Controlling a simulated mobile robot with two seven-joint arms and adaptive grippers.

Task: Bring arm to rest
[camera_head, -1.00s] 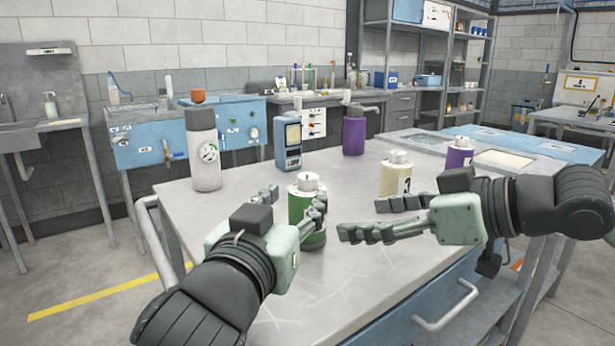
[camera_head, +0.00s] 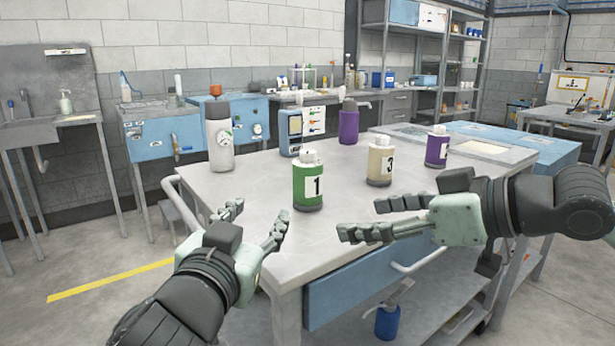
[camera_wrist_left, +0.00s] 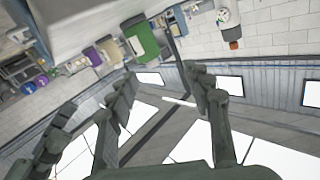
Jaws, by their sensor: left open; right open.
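My left gripper (camera_head: 254,222) is open and empty, at the near left edge of the table, apart from the bottles. My right gripper (camera_head: 362,217) is open and empty, over the table's near right part. A green bottle labelled 1 (camera_head: 308,187) stands upright on the grey table (camera_head: 265,250) between and beyond the two grippers. A cream bottle labelled 3 (camera_head: 380,165) and a small purple bottle (camera_head: 437,150) stand to its right. In the left wrist view the open left fingers (camera_wrist_left: 165,95) show, with the green bottle (camera_wrist_left: 141,38) beyond them.
A white dispenser bottle (camera_head: 220,148), a blue-grey device (camera_head: 290,132) and a purple pump bottle (camera_head: 349,126) stand further back on the table. A blue drawer (camera_head: 345,285) with a handle is at its front. A blue container (camera_head: 387,323) is below. The table's near middle is clear.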

